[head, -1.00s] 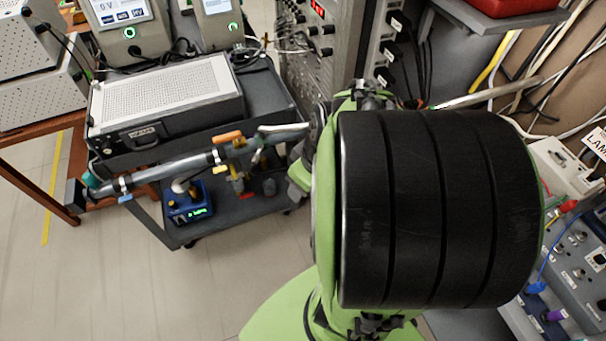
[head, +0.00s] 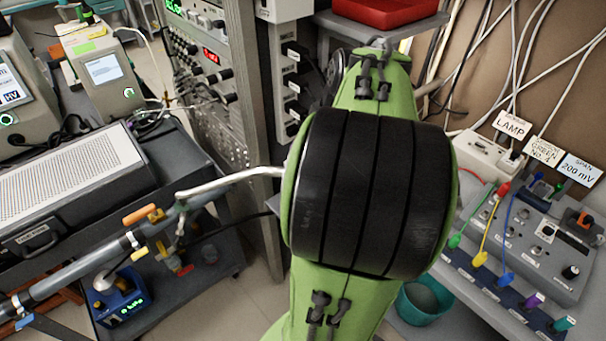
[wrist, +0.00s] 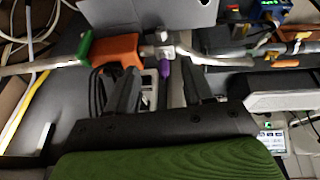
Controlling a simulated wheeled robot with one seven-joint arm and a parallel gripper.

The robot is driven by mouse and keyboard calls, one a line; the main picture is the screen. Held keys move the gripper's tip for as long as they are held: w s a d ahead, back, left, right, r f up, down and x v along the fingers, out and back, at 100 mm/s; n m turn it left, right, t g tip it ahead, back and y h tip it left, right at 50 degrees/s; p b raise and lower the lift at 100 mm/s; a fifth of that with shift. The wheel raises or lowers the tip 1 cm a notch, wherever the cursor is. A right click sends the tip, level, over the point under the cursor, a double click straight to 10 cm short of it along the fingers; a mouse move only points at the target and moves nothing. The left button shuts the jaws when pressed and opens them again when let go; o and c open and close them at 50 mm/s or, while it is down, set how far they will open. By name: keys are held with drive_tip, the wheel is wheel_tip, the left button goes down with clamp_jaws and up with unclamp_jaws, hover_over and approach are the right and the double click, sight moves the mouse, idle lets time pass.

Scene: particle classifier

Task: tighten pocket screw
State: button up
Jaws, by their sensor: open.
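I cannot pick out a pocket screw for certain in either view. In the wrist view, my gripper (wrist: 157,78) is open, with its two dark fingers apart. A small purple part (wrist: 164,70) shows between the fingers, below a silver fitting (wrist: 162,48) on a pipe. I cannot tell whether either finger touches them. An orange block (wrist: 118,50) and a green block (wrist: 86,47) sit at the left of the fitting. In the head view, my black-banded arm link hides the gripper. A bent metal pipe (head: 230,182) runs behind that link.
A dark cart (head: 178,165) at left carries a perforated-top instrument (head: 70,180). A blue device (head: 118,300) sits on its lower shelf. A control box with coloured plugs (head: 540,235) stands at right, near a teal bin (head: 424,300). Bare floor shows between the cart and my arm.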

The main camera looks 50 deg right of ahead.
drive_tip(key=b+x, duration=0.4)
drive_tip(key=x, duration=1.1)
drive_tip(key=shift+w, duration=0.15)
drive_tip(key=shift+c, duration=0.3)
clamp_jaws()
